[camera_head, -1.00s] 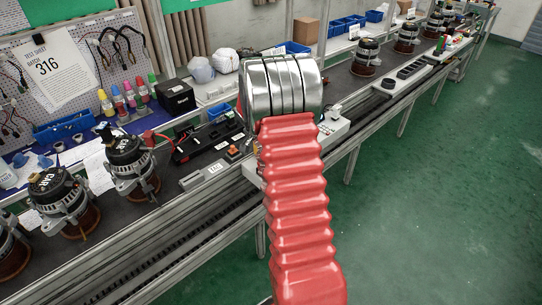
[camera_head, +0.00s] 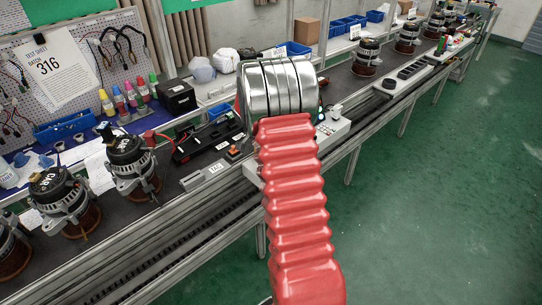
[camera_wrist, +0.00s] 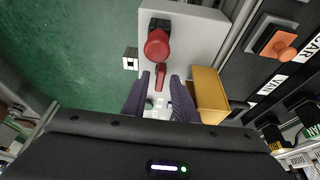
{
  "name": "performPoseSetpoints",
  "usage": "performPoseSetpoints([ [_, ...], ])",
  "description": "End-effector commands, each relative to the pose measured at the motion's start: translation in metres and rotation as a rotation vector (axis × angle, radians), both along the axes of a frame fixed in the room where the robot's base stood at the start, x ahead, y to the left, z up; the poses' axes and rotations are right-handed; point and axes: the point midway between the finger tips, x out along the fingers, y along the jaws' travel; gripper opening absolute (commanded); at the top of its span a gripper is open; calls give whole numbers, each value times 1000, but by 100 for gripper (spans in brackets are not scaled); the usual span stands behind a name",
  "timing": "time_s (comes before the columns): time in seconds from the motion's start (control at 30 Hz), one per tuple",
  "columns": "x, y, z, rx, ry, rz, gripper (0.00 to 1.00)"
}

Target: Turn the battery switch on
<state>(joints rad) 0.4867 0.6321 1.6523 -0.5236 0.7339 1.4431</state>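In the wrist view a light grey box (camera_wrist: 195,35) carries a round red knob (camera_wrist: 157,44) and, just below it, a small red handle (camera_wrist: 161,73). I take this handle for the battery switch, but no label shows which it is. My gripper (camera_wrist: 161,80) has two dark fingers spread apart, with the red handle at the gap between their tips. Contact cannot be told. In the head view my arm hides the gripper and handle; part of the pale box (camera_head: 335,128) shows to the right of my wrist.
An orange knob (camera_wrist: 285,52) sits on a dark panel at the right of the wrist view, near CAR and VAN labels. A yellow block (camera_wrist: 209,92) is beside my right finger. Alternators (camera_head: 131,160) stand along the bench at left. Green floor (camera_head: 430,200) is clear at right.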

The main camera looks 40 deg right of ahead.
Motion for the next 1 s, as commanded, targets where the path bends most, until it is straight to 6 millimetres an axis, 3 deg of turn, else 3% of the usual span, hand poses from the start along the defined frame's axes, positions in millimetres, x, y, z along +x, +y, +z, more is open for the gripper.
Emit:
performPoseSetpoints([
  [0.47,1,3,11,-3,-3,1,29],
  [1.0,1,37,92,-3,-3,2,29],
])
